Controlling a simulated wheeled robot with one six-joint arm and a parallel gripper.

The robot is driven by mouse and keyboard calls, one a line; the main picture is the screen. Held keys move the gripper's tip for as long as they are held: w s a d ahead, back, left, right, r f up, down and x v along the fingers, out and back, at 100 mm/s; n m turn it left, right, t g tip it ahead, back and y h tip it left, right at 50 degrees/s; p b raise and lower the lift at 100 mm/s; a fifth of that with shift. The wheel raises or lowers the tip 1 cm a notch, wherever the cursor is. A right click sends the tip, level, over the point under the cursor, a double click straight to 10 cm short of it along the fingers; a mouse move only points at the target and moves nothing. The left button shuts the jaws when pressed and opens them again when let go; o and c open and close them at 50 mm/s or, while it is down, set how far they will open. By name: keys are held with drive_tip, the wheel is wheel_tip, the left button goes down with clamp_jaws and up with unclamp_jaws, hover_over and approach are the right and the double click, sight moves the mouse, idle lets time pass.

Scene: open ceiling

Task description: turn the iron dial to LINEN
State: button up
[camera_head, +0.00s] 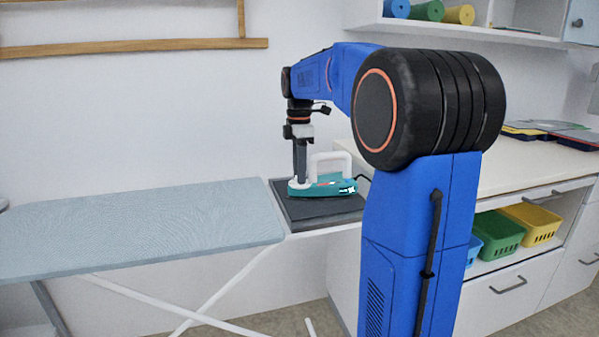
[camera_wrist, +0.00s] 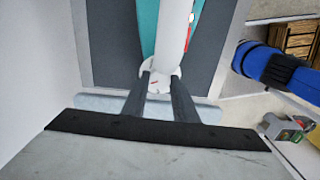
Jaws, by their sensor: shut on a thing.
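The iron (camera_head: 325,188) is teal and white with a white handle (camera_head: 331,158) and lies on a dark rest pad (camera_head: 300,213) at the right end of the ironing board. My gripper (camera_head: 300,179) points straight down at the left end of the iron. In the wrist view, my gripper's fingers (camera_wrist: 161,77) are shut on a white round dial (camera_wrist: 158,87) on the iron (camera_wrist: 148,30).
The pale blue ironing board (camera_head: 140,225) extends to the left. A counter (camera_head: 460,165) with drawers stands at the right, with green (camera_head: 499,235) and yellow (camera_head: 533,222) baskets below. A wooden rail (camera_head: 130,47) is on the wall. A black cord leaves the iron's right end.

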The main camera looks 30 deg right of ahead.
drive_tip(key=m, duration=0.4)
drive_tip(key=shift+m, duration=1.6)
drive_tip(key=o, duration=1.1)
drive_tip(key=shift+c, duration=0.2)
drive_tip(key=shift+r, duration=0.1)
wheel_tip(320, 180, up, 17)
drive_tip(key=shift+w+d, duration=0.15)
drive_tip(key=shift+d, duration=0.05)
drive_tip(key=shift+r, duration=0.1)
